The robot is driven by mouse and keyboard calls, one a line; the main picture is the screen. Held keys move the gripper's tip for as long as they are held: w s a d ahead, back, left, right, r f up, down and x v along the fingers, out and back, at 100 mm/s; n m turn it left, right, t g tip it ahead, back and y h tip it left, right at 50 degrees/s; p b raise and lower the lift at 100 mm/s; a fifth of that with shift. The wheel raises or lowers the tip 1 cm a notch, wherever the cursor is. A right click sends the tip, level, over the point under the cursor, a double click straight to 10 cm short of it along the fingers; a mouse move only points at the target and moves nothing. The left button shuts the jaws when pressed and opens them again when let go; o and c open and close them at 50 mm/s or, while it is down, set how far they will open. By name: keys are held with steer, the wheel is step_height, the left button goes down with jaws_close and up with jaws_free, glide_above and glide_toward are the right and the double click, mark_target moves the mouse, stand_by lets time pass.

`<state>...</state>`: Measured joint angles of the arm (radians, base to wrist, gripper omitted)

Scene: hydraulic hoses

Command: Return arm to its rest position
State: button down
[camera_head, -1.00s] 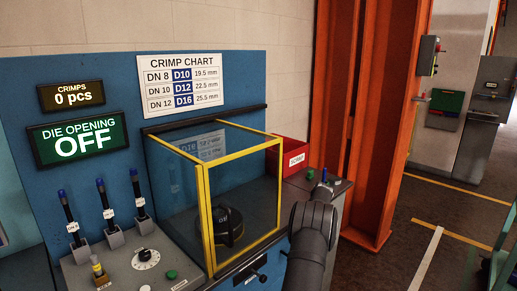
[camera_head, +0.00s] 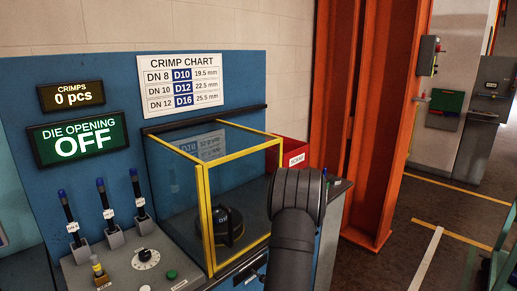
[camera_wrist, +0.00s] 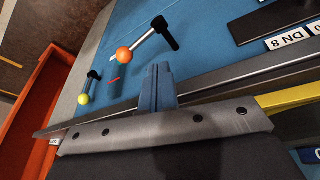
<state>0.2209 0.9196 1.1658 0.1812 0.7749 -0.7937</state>
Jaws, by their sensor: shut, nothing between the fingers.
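My arm (camera_head: 294,215) rises as a dark, rounded link in front of the right end of the crimping bench in the head view. My gripper is hidden behind it or out of frame there. In the wrist view the fingers of my gripper (camera_wrist: 159,84) show as a narrow pair, closed together with nothing between them. They point over a blue surface near a metal edge (camera_wrist: 225,80).
A yellow-framed clear guard (camera_head: 204,220) stands left of my arm, with a black die inside. A red bin (camera_head: 290,152) is behind. An orange column (camera_head: 375,120) stands to the right.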

steer(key=shift+s+a+f+n+t+h, duration=0.15)
steer(key=shift+s+a+f+t+h, duration=0.05)
steer(key=shift+s+a+t+h, duration=0.45)
steer(key=shift+s+a+f+n+t+h, duration=0.15)
steer(key=shift+s+a+t+h, duration=0.4)
steer(key=shift+a+t, duration=0.1)
